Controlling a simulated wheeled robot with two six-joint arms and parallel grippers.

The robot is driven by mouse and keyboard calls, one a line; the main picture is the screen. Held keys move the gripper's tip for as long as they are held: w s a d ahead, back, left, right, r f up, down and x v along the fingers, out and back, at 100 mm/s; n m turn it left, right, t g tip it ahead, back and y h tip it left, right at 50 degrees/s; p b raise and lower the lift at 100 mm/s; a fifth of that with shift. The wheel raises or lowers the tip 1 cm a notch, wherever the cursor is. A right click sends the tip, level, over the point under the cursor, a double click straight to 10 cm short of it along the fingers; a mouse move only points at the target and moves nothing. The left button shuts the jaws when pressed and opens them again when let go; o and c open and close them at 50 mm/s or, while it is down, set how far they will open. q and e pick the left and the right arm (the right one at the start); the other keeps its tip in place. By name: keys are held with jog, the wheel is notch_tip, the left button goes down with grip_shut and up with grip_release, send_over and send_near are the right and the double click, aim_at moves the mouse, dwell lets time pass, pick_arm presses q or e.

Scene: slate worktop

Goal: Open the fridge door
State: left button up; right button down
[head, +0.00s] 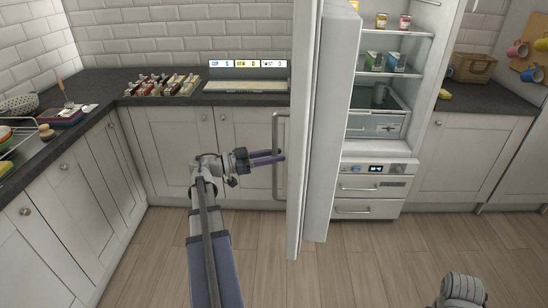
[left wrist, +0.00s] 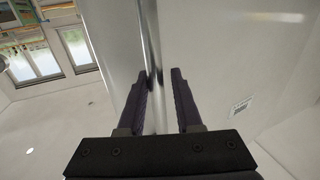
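The white fridge door (head: 305,130) stands swung wide open, seen nearly edge-on in the head view. The fridge's lit shelves (head: 391,79) show to its right. The door's grey vertical bar handle (head: 276,180) is on its left face. My left gripper (head: 283,156) is at the middle of the handle, its two purple fingers pointing right. In the left wrist view the fingers (left wrist: 160,78) stand apart, one on each side of the bar (left wrist: 153,45), with a gap showing beside it.
White base cabinets (head: 170,135) with a dark worktop (head: 95,85) run left and behind my left arm. A spice rack (head: 162,85) stands on the worktop. A fridge drawer unit (head: 372,187) sits low at right. The wooden floor is clear.

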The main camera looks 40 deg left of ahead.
pick_arm(q)
jog(key=shift+o, duration=1.3)
jog(key=shift+d, duration=0.1)
jog(key=shift+s+f, duration=0.1)
jog(key=v, duration=0.7)
jog(key=shift+s+a, duration=0.2)
jog(key=shift+s, duration=0.05)
